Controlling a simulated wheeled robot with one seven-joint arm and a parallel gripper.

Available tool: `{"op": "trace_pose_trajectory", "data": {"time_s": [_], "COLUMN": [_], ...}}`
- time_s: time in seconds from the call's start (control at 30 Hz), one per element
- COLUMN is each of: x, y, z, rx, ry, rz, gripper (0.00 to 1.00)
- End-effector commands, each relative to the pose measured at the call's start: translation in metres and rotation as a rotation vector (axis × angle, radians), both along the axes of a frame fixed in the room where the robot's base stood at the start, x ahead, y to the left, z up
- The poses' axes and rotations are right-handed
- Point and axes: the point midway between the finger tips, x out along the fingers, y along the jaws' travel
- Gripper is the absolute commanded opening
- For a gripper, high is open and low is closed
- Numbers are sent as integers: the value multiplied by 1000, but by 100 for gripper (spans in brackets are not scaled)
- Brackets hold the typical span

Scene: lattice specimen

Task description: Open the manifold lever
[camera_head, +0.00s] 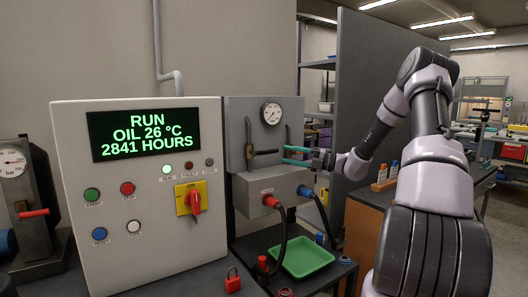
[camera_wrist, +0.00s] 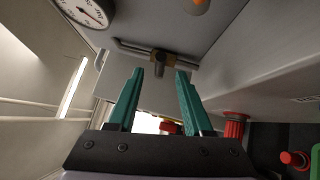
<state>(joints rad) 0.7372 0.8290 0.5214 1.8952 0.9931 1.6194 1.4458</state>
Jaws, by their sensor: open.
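The manifold is a grey panel and block (camera_head: 235,106) beside the control cabinet. In the wrist view a dark lever bar (camera_wrist: 131,47) with a brass hub (camera_wrist: 167,60) lies just beyond my fingertips. I cannot tell for sure that both views show the same handle. My gripper (camera_head: 285,155) has teal fingers and reaches in from the right, close to the manifold face. In the wrist view my gripper (camera_wrist: 159,74) is open, with nothing held between its fingers.
A gauge (camera_head: 271,113) sits above on the panel. Red (camera_head: 270,201) and blue (camera_head: 306,192) hose connectors stick out below. A green tray (camera_head: 303,257) lies on the bench. The cabinet (camera_head: 140,215) carries buttons and a red-yellow switch. A grey partition (camera_head: 358,60) stands behind my arm.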

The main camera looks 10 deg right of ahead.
Motion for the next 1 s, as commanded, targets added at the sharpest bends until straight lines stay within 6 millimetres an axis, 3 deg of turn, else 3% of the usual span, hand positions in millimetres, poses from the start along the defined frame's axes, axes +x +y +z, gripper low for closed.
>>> {"op": "trace_pose_trajectory", "data": {"time_s": [0.5,0.93,0.97,1.0], "x": [31,36,36,36], "y": [81,92,92,92], "z": [12,14,14,14], "rx": [-4,-5,-5,-5], "ry": [-3,-3,-3,-3], "rz": [4,2,2,2], "gripper": [51,51,47,32]}}
